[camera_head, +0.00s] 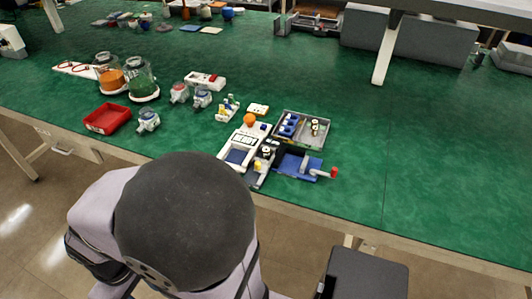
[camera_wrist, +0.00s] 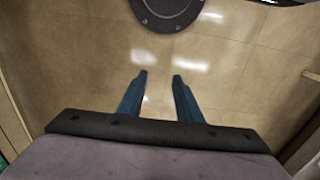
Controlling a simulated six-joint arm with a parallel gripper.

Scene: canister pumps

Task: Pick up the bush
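I cannot single out the bush for certain, as the parts are small in the head view. A grey divided tray (camera_head: 297,143) on the green table holds several blue parts (camera_head: 288,125) in its left compartment. Small pale and dark parts (camera_head: 315,127) stand in its right one. My gripper (camera_wrist: 160,75) shows in the wrist view with its two blue-grey fingers apart and nothing between them. It points at the bare tan floor, away from the table. My gripper does not show in the head view.
A white fixture (camera_head: 238,143) and a blue press with a red-tipped lever (camera_head: 298,166) stand beside the tray. A red bin (camera_head: 108,118), glass jars (camera_head: 139,77) and small canisters (camera_head: 148,121) stand on the left.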

